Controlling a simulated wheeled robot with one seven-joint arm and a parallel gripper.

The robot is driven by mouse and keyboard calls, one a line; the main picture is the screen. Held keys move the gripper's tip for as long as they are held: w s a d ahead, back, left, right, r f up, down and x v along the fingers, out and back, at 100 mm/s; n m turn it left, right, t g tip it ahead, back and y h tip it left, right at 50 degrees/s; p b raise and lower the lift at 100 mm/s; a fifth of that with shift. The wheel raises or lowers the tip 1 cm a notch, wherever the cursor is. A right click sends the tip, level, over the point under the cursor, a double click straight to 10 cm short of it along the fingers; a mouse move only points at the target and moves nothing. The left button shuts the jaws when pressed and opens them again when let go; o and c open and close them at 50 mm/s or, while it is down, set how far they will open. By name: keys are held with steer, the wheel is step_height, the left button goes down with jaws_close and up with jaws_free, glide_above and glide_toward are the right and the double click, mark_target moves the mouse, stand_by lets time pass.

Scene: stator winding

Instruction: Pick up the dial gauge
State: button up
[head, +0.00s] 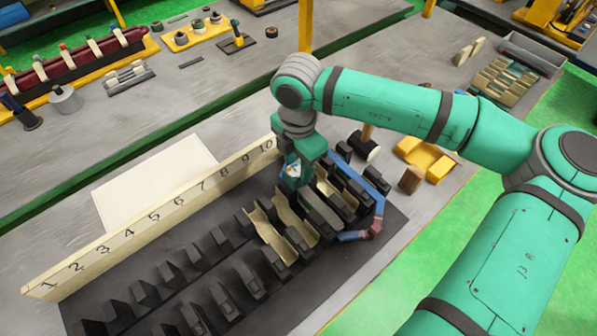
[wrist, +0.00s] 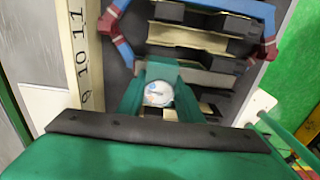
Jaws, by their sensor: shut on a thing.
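The dial gauge (wrist: 158,94) shows a round white face between my gripper's green fingers in the wrist view. In the head view the dial gauge (head: 293,170) is a small pale disc at the end of my arm. My gripper (head: 295,178) is shut on it, above the slotted black fixture near the numbers 9 and 10. It also shows in the wrist view (wrist: 160,80). The gauge's lower part is hidden, and I cannot tell whether it touches the fixture.
The black fixture (head: 215,300) has rows of blocks and cream liners (head: 268,228). A numbered cream strip (head: 150,220) runs along its far side. A blue and red curved piece (head: 378,205) lies at its right.

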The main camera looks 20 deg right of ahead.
steer(key=shift+r, duration=0.7)
steer(key=s+d+r, duration=0.2)
steer(key=s+r, duration=0.4)
steer(key=r, duration=0.2)
steer(key=s+d+r, duration=0.2)
steer(key=s+r, duration=0.5)
steer(key=r, duration=0.1)
steer(key=shift+d+r, duration=0.35)
steer(key=shift+d, duration=0.05)
